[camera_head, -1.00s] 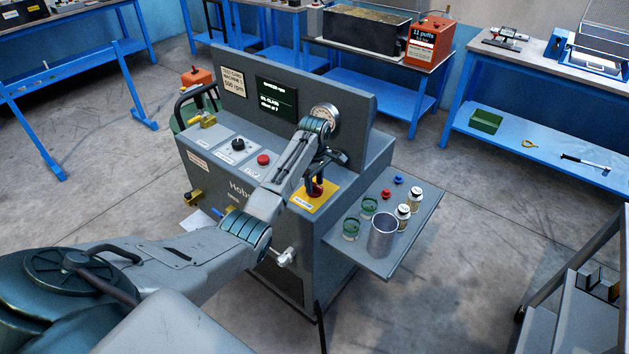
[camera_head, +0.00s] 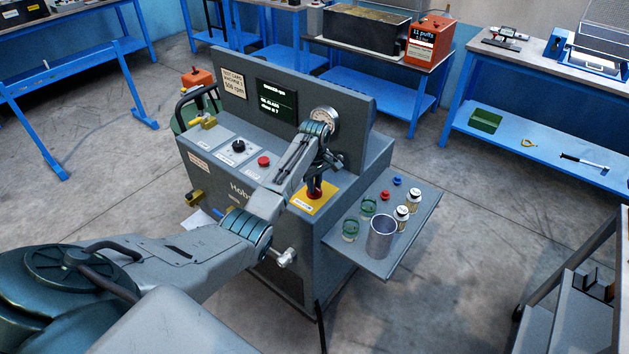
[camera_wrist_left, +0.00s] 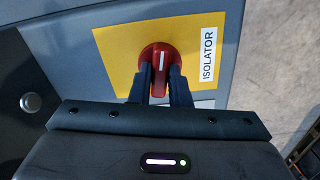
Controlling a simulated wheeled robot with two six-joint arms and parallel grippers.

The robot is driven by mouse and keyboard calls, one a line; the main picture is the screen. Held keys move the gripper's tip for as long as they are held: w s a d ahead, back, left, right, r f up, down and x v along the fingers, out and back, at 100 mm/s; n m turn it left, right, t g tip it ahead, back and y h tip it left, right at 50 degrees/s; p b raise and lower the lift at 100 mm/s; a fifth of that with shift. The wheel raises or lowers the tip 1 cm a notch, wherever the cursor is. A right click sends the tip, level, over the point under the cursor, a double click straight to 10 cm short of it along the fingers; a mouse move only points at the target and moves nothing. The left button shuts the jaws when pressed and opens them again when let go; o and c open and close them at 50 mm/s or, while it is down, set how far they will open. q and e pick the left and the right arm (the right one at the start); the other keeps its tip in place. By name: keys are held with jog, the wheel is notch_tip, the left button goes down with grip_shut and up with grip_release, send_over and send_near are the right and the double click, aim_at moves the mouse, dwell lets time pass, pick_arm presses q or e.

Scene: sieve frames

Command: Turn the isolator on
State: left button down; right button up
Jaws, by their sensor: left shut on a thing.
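The isolator is a red rotary knob (camera_wrist_left: 160,57) with a white line, on a yellow plate (camera_wrist_left: 118,62) labelled ISOLATOR. In the wrist view the white line runs nearly straight up and down. The knob (camera_head: 315,193) and its yellow plate (camera_head: 325,203) also show in the head view, at the right end of the grey machine's top. My left gripper (camera_wrist_left: 160,84) is shut on the knob, one dark finger on each side. In the head view my left gripper (camera_head: 315,181) comes down on the knob from above. My right gripper is not in view.
The grey machine (camera_head: 215,165) carries a red button (camera_head: 264,161), a black knob (camera_head: 239,146), a dark screen (camera_head: 277,101) and a round gauge (camera_head: 324,120). A side shelf (camera_head: 385,262) holds a metal cup (camera_head: 382,238), jars and small red and blue parts.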

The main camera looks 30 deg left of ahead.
pick_arm(q)
jog(key=m+p, duration=0.2)
jog(key=m, duration=0.1)
jog(key=shift+r+m, duration=0.25)
jog(key=shift+m, duration=0.05)
jog(key=m+p, duration=0.2)
jog(key=m, duration=0.1)
jog(key=shift+w+m, duration=0.1)
jog(key=shift+m, duration=0.2)
jog(key=m+p, duration=0.1)
jog(key=m, duration=0.3)
jog(key=shift+m, duration=0.3)
jog(key=shift+f+m+p, duration=0.1)
jog(key=shift+m+p, duration=0.35)
jog(key=shift+m, duration=1.35)
jog(key=c, duration=1.4)
grip_release()
jog(key=shift+o, duration=0.2)
